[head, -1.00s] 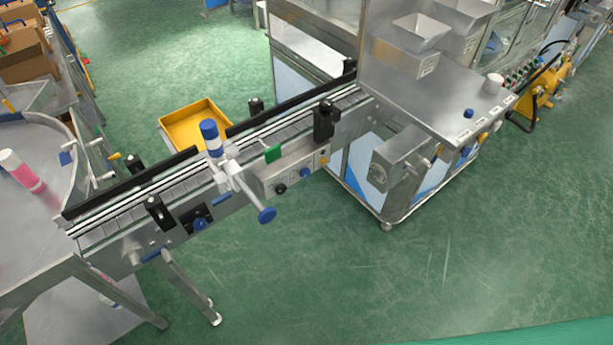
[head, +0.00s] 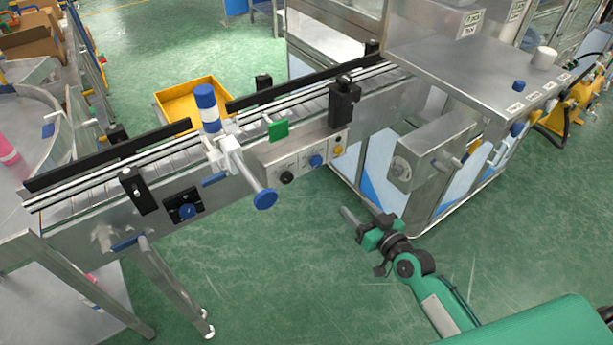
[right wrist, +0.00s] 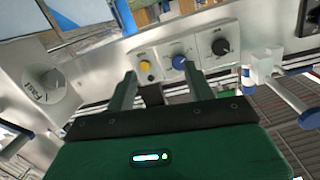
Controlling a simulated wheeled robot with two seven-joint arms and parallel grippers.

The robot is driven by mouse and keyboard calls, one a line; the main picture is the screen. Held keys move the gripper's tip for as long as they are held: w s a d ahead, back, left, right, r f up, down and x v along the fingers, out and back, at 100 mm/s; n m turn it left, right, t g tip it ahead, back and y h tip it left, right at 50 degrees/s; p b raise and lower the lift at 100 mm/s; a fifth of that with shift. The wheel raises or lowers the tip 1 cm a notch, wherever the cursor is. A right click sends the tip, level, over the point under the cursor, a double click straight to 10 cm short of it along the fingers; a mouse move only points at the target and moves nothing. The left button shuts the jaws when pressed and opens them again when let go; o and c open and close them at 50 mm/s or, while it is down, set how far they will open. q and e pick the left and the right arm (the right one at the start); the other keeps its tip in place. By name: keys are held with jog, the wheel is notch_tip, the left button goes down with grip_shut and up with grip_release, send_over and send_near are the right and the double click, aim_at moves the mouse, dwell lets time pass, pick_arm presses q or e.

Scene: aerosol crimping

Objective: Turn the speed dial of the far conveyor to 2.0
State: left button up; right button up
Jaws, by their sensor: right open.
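The conveyor (head: 150,165) runs diagonally across the head view. Its grey control box (head: 300,163) carries a black dial (head: 286,178), a blue knob (head: 316,160) and a yellow button (head: 338,150). In the right wrist view, the black dial (right wrist: 221,46), blue knob (right wrist: 179,62) and yellow button (right wrist: 145,66) lie beyond the fingers. The scale marks are too small to read. My right gripper (head: 356,222) is open and empty, below and right of the box, apart from it. Its fingers (right wrist: 160,78) show in the wrist view. My left gripper is out of view.
A blue-ended handle (head: 264,198) sticks out left of the box. A steel machine (head: 440,150) with a side box (head: 425,155) stands to the right. A yellow tray (head: 190,100) lies behind the conveyor. The green floor in front is open.

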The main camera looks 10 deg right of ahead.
notch_tip(320, 180, up, 5)
jog(key=a+y, duration=0.1)
jog(key=a, duration=0.1)
jog(key=p, duration=0.1)
send_near(318, 163)
jog(key=shift+n+t, duration=0.3)
jog(key=shift+t, duration=0.1)
jog(key=x, duration=0.7)
jog(key=shift+w+a+f, duration=0.1)
jog(key=shift+f, duration=0.25)
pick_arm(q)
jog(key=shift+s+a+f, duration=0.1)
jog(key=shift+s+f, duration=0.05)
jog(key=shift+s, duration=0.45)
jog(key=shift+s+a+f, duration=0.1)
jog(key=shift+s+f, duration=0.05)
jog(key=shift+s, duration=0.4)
pick_arm(e)
jog(key=shift+w+a, duration=0.25)
jog(key=shift+w, duration=0.3)
jog(key=shift+c, duration=0.4)
jog(key=c, duration=0.9)
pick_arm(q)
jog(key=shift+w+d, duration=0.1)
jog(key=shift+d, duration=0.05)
